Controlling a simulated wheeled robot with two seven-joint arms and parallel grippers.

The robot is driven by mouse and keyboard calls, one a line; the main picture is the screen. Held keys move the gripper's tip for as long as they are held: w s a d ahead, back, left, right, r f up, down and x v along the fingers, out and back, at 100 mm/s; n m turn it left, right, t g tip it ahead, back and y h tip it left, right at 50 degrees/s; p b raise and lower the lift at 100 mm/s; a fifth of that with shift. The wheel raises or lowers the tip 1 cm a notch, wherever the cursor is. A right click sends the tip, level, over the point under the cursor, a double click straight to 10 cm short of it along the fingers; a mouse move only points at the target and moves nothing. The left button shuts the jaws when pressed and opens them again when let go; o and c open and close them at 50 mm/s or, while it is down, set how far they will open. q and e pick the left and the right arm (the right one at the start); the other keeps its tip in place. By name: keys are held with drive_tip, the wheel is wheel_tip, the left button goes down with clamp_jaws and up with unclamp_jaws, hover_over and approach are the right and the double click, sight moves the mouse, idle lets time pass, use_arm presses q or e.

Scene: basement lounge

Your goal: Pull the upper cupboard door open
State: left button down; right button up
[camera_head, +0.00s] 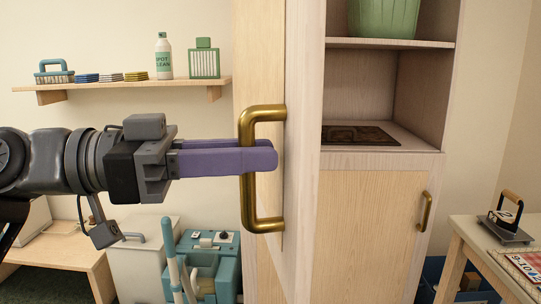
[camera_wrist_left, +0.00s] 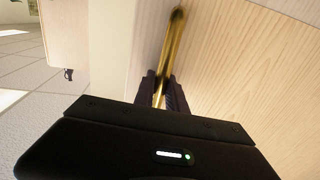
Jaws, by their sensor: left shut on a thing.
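The upper cupboard door (camera_head: 258,60) is light wood and stands swung open, seen nearly edge-on, with the cupboard's upper compartment (camera_head: 360,85) exposed to its right. A brass bar handle (camera_head: 250,208) is fixed upright on the door. My left gripper (camera_head: 262,160), with purple fingers, comes in from the left and is shut around the handle's upright bar. The left wrist view shows the handle (camera_wrist_left: 174,45) running between the dark fingers (camera_wrist_left: 163,88), against the door's wood face (camera_wrist_left: 235,60). My right gripper does not show.
The lower cupboard door (camera_head: 365,235) is shut, with its own brass handle (camera_head: 425,211). A green basket (camera_head: 383,18) and a dark flat item (camera_head: 358,135) sit on the cupboard shelves. A wall shelf (camera_head: 120,86) with cleaning things is behind my arm. A teal machine (camera_head: 208,265) stands below it; a table (camera_head: 480,245) is at right.

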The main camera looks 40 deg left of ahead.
use_arm(q)
drive_tip(key=shift+r, duration=0.1)
drive_tip(key=c, duration=1.4)
unclamp_jaws()
drive_tip(key=shift+o, duration=0.2)
drive_tip(key=shift+s+a, duration=0.1)
drive_tip(key=v, duration=0.7)
drive_tip(key=shift+s+a+p, duration=0.2)
drive_tip(key=shift+a+p, duration=0.05)
drive_tip(key=shift+p, duration=0.15)
